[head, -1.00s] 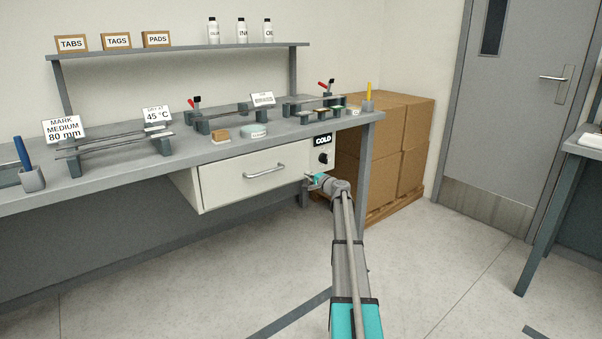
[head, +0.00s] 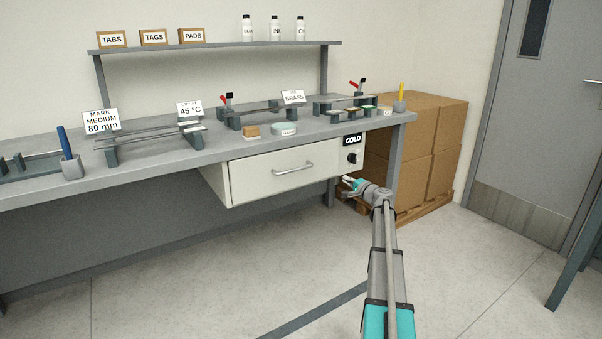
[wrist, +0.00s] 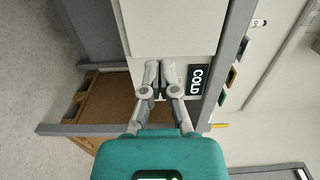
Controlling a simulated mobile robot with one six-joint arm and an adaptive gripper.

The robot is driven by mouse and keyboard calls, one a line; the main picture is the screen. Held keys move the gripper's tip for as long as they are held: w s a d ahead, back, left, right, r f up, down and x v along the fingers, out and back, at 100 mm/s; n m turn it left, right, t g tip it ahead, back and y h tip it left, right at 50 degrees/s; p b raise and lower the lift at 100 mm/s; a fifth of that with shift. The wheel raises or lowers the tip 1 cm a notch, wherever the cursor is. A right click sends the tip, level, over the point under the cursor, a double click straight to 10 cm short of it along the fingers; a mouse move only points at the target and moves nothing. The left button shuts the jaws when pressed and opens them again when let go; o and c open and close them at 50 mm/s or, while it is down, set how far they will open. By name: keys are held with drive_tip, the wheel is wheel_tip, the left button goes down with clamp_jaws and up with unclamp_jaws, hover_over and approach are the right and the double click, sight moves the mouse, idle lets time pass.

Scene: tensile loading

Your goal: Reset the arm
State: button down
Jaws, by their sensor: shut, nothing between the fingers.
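My arm (head: 386,235) reaches forward from the lower right in the head view. My gripper (head: 347,181) is at its far end, just below the front of the bench and the COLD panel. In the wrist view, my gripper (wrist: 160,93) has its fingers together with nothing between them. The fingers point toward the white front beside the COLD label (wrist: 198,80). The COLD label (head: 352,140) and the black knob (head: 353,159) are just above my gripper in the head view. I cannot tell how far the fingertips are from the panel.
A workbench (head: 75,188) holds fixtures, signs and small pots. The white drawer (head: 285,173) under it is shut. Cardboard boxes (head: 435,150) on a pallet stand close behind my gripper, past the bench leg (head: 395,170). The floor (head: 200,270) in front is clear.

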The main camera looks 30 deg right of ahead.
drive_tip(key=s+a+f+n+g+y, duration=0.2)
drive_tip(key=a+f+n+g, duration=0.1)
drive_tip(key=a, duration=1)
drive_tip(key=s+a+f+n+g+y, duration=0.2)
drive_tip(key=a+f+n+g, duration=0.15)
drive_tip(key=a, duration=0.85)
drive_tip(key=s+a+f+n+g+y, duration=0.2)
drive_tip(key=a+f+n+g, duration=0.15)
drive_tip(key=a, duration=0.95)
drive_tip(key=s+a+f+n+g+h+p, duration=0.1)
drive_tip(key=s+a+f+n+g+h, duration=0.25)
drive_tip(key=s+a, duration=0.7)
drive_tip(key=s+a+f+n+g+h+p, duration=0.1)
drive_tip(key=s+a+f+n+g+h, duration=0.45)
drive_tip(key=s, duration=0.75)
wheel_tip(320, 180, up, 40)
drive_tip(key=a+m+t+y+p, duration=0.1)
drive_tip(key=y+p, duration=0.1)
drive_tip(key=p, duration=3.5)
drive_tip(key=shift+s+a+m+p, duration=0.15)
drive_tip(key=shift+s+m+p, duration=0.05)
drive_tip(key=shift+m+p, duration=0.15)
